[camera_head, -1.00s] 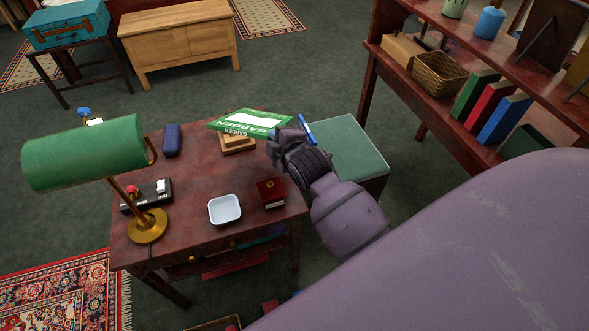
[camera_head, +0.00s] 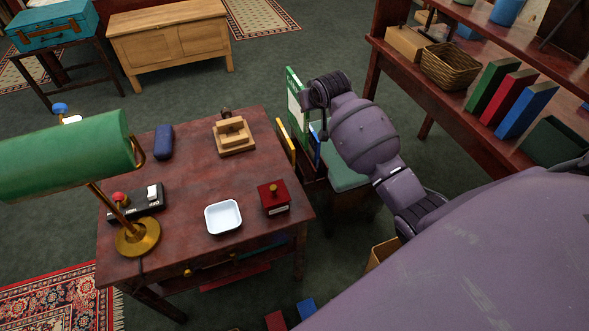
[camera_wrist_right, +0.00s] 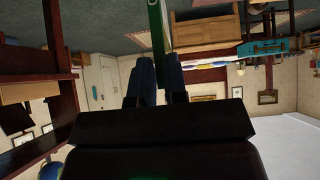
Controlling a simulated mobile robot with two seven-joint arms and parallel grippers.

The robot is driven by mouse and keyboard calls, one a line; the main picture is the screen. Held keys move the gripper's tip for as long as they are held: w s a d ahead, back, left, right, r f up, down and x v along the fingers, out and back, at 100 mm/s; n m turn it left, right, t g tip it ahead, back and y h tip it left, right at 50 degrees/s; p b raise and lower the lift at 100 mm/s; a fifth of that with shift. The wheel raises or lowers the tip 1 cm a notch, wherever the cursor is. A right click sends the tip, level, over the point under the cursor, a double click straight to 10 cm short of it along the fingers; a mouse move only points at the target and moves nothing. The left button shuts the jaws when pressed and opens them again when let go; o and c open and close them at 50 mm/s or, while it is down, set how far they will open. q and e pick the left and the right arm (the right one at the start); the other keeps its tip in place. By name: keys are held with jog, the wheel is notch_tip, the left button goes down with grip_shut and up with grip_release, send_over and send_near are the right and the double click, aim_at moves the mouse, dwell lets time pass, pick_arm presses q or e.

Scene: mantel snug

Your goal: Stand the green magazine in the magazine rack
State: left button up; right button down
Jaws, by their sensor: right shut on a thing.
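The green magazine (camera_head: 292,84) is upright, just beyond the table's right edge, with its cover partly hidden by my right gripper. My right gripper (camera_head: 307,103) is shut on it. In the right wrist view the magazine's green edge (camera_wrist_right: 155,25) runs up from between the two fingers (camera_wrist_right: 157,75). The dark magazine rack (camera_head: 313,172) stands between table and stool, holding a yellow magazine (camera_head: 286,142) and a blue one (camera_head: 316,150). The green magazine is at the rack's far end; I cannot tell whether its lower edge is inside. My left gripper is out of view.
The table (camera_head: 190,190) carries a green lamp (camera_head: 65,155), white dish (camera_head: 223,217), red box (camera_head: 273,198) and wooden stand (camera_head: 233,135). A green-topped stool (camera_head: 347,178) is right of the rack. A shelf unit (camera_head: 450,110) stands further right.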

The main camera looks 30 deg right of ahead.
jog(key=b, duration=0.3)
send_over(307, 141)
jog(key=s, duration=0.2)
jog(key=f, duration=1)
jog(key=shift+a+f, duration=0.15)
jog(key=shift+a, duration=0.15)
notch_tip(307, 141, down, 4)
jog(key=shift+r+b, duration=0.1)
jog(key=shift+b, duration=0.75)
jog(key=shift+w, duration=0.1)
jog(key=shift+f, duration=0.4)
notch_tip(307, 141, down, 4)
jog(key=shift+f+b, duration=0.15)
jog(key=shift+b, duration=0.85)
jog(key=shift+f, duration=0.4)
jog(key=c, duration=1.1)
grip_release()
jog(key=shift+c, duration=0.2)
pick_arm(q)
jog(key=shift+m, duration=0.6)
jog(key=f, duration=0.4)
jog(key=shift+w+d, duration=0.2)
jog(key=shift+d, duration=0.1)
